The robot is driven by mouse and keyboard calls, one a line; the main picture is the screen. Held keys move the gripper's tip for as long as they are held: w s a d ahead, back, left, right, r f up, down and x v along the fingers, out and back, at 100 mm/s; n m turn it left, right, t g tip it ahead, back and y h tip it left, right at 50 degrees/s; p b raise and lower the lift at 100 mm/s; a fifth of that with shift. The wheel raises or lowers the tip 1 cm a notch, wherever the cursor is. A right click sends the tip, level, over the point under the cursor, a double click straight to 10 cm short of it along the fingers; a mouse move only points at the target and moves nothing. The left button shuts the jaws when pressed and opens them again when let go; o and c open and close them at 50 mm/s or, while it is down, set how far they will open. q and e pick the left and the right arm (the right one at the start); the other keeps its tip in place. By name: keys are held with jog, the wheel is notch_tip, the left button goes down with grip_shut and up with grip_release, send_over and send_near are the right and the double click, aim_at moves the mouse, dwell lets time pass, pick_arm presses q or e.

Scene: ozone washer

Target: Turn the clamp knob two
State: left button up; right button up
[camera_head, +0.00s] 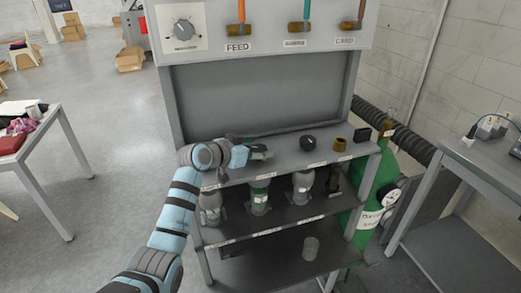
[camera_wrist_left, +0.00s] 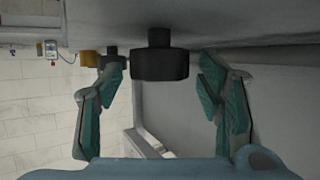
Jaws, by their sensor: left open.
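My left gripper (camera_head: 264,152) reaches low over the bench shelf from the left. In the left wrist view, which is turned over, its two teal fingers (camera_wrist_left: 160,95) are spread wide. A short black knob (camera_wrist_left: 160,62) on a stem stands between and beyond the fingertips, with no contact visible. A second black knob (camera_wrist_left: 109,57) stands farther off, partly behind the left finger. The head view shows one black knob (camera_head: 308,142) on the shelf to the right of the gripper. Which knob is clamp knob two is not readable. The right gripper is not in view.
A brass fitting (camera_head: 340,144) and a black block (camera_head: 363,134) stand farther right on the shelf (camera_head: 285,158). Grey bottles (camera_head: 303,187) stand on the level below. A grey back panel (camera_head: 260,95) rises behind. A green cylinder (camera_head: 378,175) stands at the right.

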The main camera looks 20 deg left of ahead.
pick_arm(q)
jog(key=shift+x, duration=1)
jog(key=shift+s+r, duration=0.15)
jog(key=shift+s, duration=0.15)
jog(key=shift+w, duration=0.1)
jog(key=c, duration=1.2)
jog(key=n+y+p, duration=0.1)
jog(key=y+p, duration=0.1)
jog(key=p, duration=0.2)
jog(key=n+t+y+p, duration=0.1)
jog(key=n+y+p, duration=0.1)
jog(key=p, duration=0.2)
jog(key=shift+r+n, duration=0.25)
jog(key=shift+n, duration=0.05)
jog(key=shift+f+n+y+p, duration=0.1)
jog(key=shift+n+y+p, duration=0.2)
jog(key=shift+p, duration=0.3)
jog(key=shift+a+f+n+y, duration=0.1)
jog(key=shift+f+n+y, duration=0.1)
jog(key=shift+n+y, duration=0.9)
jog(key=shift+y, duration=0.2)
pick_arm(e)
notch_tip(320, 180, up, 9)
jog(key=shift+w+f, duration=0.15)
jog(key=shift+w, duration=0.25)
pick_arm(q)
jog(key=shift+a+b, duration=0.1)
jog(key=shift+b, duration=0.2)
